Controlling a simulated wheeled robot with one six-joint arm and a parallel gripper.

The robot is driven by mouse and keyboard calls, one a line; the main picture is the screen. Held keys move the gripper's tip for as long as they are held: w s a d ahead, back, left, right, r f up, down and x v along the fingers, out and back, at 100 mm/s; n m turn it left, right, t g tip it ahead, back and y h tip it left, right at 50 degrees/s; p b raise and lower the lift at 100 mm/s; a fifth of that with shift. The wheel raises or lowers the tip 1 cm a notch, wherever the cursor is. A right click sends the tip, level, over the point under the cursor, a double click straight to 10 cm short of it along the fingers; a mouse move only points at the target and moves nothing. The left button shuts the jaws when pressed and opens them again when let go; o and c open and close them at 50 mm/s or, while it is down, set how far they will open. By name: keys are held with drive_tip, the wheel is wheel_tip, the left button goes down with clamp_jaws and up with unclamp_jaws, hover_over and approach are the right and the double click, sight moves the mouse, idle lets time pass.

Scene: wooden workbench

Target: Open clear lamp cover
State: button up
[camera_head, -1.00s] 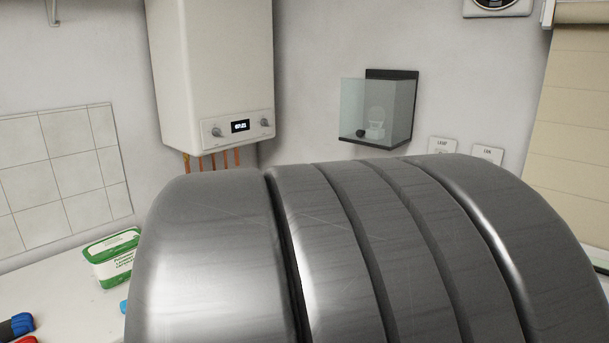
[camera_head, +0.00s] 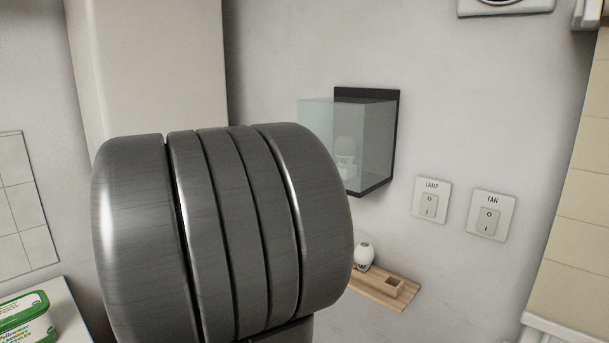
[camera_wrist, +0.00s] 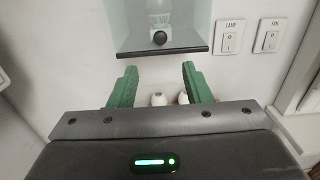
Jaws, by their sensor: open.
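The clear lamp cover (camera_head: 371,140) is a see-through box on a black wall plate, with a pale bulb (camera_head: 346,150) inside. It looks closed. In the wrist view the clear cover (camera_wrist: 188,22) is at the top, with a dark round knob (camera_wrist: 159,38) at its lower front and a dark bottom edge. My gripper (camera_wrist: 156,82) is open, its two green fingers pointing toward the wall just below the cover, with nothing between them. In the head view my grey arm link hides the gripper and part of the cover's lower left.
A wooden wall shelf (camera_head: 385,288) below the cover holds a white bulb (camera_head: 364,256). LAMP (camera_head: 431,201) and FAN (camera_head: 492,215) switches are to the right. A white boiler (camera_head: 150,70) stands left, and a green-and-white tub (camera_head: 25,318) sits on the worktop at lower left.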

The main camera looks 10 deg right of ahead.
drive_tip(key=p+x, duration=0.1)
drive_tip(key=x, duration=1.1)
drive_tip(key=shift+w+d+p, duration=0.2)
drive_tip(key=shift+d+p, duration=0.05)
drive_tip(key=shift+p, duration=0.05)
drive_tip(key=shift+a, duration=0.1)
clamp_jaws()
